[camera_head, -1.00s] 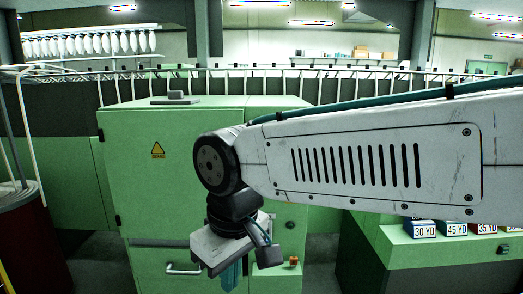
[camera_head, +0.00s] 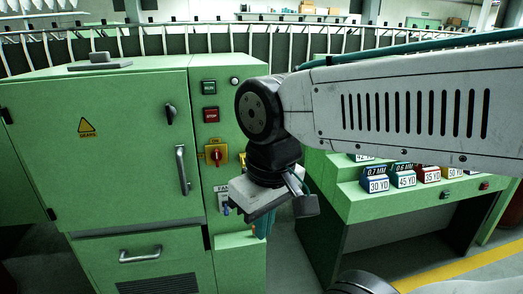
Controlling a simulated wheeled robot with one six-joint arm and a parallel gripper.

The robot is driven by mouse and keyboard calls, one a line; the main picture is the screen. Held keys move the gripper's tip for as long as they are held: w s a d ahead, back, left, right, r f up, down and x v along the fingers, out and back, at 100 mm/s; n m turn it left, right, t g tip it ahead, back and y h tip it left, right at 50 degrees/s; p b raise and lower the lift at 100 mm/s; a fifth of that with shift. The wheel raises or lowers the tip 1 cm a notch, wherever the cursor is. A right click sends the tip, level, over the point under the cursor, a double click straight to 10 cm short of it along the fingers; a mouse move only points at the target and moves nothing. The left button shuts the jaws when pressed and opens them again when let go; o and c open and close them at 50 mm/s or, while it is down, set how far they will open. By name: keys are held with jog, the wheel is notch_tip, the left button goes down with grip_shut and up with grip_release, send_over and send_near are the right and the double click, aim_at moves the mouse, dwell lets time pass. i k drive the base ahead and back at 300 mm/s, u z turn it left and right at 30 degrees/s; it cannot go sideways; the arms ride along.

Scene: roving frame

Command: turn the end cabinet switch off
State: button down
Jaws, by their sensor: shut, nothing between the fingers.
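The green cabinet (camera_head: 135,150) stands at left with its door shut. Its right-hand panel carries a red rotary switch (camera_head: 216,154) on a yellow plate, below a green button (camera_head: 209,87) and a red stop button (camera_head: 211,115). The gripper body hides part of the panel's lower right. I cannot tell whether the fingers touch anything.
A vertical door handle (camera_head: 182,170) and a drawer handle (camera_head: 141,254) stick out from the cabinet. At right is a green bench (camera_head: 365,205) with several numbered boxes such as a blue one (camera_head: 374,183). Grey floor lies between bench and cabinet.

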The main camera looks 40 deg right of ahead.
aim_at(217, 155)
jog(key=z, duration=0.7)
jog(key=i, duration=0.4)
jog(key=z, duration=0.75)
